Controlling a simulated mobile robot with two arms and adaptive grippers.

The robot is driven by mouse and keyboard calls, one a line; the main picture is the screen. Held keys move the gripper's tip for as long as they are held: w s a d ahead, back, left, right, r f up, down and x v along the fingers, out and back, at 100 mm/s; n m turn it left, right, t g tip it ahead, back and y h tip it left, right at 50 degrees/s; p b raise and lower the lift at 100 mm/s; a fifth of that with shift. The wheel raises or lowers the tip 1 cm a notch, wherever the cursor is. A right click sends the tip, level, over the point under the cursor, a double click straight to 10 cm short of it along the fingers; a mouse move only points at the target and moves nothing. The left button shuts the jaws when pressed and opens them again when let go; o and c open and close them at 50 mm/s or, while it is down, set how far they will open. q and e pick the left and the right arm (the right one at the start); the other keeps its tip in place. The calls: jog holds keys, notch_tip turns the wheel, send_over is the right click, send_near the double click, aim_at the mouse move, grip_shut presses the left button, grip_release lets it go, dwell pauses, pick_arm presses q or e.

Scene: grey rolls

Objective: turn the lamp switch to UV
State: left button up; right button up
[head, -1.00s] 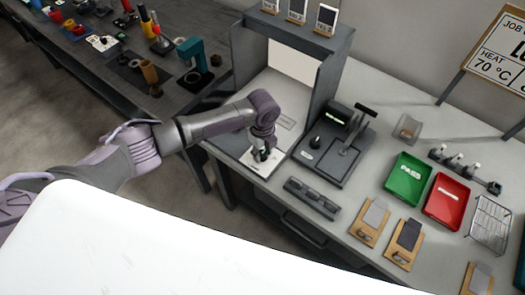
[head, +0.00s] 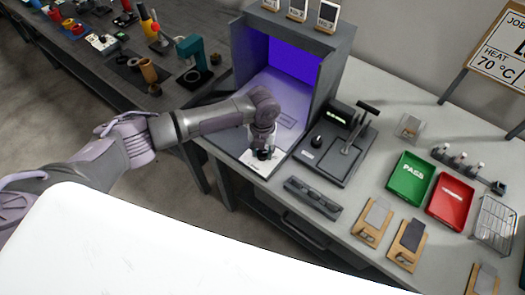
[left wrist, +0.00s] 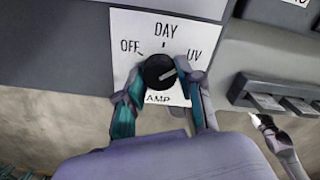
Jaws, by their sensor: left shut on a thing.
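The lamp switch is a round black knob (left wrist: 157,70) on a white plate (left wrist: 128,28) marked OFF, DAY and UV. In the left wrist view its pale pointer line points right and slightly up, toward the UV side. My left gripper (head: 263,153) has its fingers on both sides of the knob and is shut on it. In the head view the gripper mostly hides the knob. The light booth (head: 331,75) behind the plate glows violet inside.
Right of the booth stands a dark device with a lever (head: 349,140). A slotted dark block (head: 312,198) lies near the bench's front edge. A green PASS tray (head: 410,177) and a red tray (head: 451,201) sit further right. Small boards lie in front of them.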

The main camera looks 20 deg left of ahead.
aim_at(263, 153)
pick_arm(q)
jog(key=shift+m, duration=0.9)
jog(key=o, duration=1.2)
jog(key=shift+c, duration=0.2)
jog(key=shift+r, duration=0.1)
notch_tip(263, 153, up, 12)
